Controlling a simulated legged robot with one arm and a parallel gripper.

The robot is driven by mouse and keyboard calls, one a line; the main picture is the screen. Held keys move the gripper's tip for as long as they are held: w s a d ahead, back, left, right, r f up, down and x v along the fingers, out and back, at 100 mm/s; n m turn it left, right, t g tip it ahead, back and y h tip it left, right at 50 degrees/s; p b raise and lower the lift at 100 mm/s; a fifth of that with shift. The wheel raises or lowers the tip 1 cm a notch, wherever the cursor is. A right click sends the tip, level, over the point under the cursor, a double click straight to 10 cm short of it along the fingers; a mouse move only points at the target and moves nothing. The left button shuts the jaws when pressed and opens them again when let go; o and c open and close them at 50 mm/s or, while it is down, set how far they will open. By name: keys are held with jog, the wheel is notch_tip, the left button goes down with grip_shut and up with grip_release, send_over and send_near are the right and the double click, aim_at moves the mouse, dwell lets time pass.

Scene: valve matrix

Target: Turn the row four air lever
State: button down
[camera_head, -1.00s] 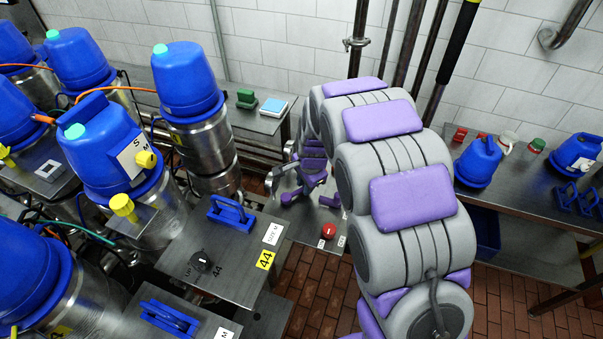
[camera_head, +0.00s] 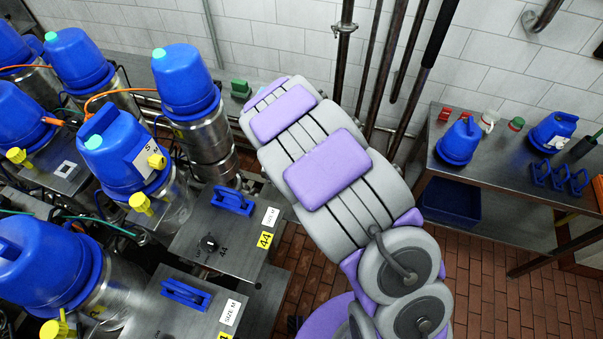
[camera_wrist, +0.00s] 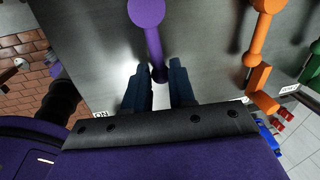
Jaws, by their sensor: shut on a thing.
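In the wrist view my gripper (camera_wrist: 160,76) has its two dark fingers on either side of the lower end of a purple lever (camera_wrist: 149,32), and it is shut on it. The lever runs from a round knob at the top edge down between the fingertips, in front of a grey metal panel (camera_wrist: 92,30). No air label shows on this lever, and its row cannot be read. In the head view my own arm hides the gripper and the lever.
An orange lever (camera_wrist: 259,38) and a green lever (camera_wrist: 313,62) stand right of the purple one. In the head view, blue-capped valves (camera_head: 127,160) and metal boxes marked 44 (camera_head: 225,235) fill the left. A steel table (camera_head: 510,185) stands right, with brick floor (camera_head: 485,270) below.

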jog(key=shift+s+a+m+p, duration=0.15)
jog(key=shift+s+m+p, duration=0.05)
jog(key=shift+m+p, duration=0.3)
jog(key=c, duration=1.3)
grip_release()
jog(key=shift+c, duration=0.2)
jog(key=shift+o, duration=1.1)
jog(key=shift+a, duration=0.25)
jog(key=shift+r, duration=0.1)
jog(key=shift+s+r, duration=0.1)
jog(key=shift+r, duration=0.5)
jog(key=s+a+r, duration=0.1)
jog(key=s+r, duration=0.2)
jog(key=r, duration=1.2)
jog(key=shift+a+r, duration=0.2)
jog(key=shift+r, duration=0.05)
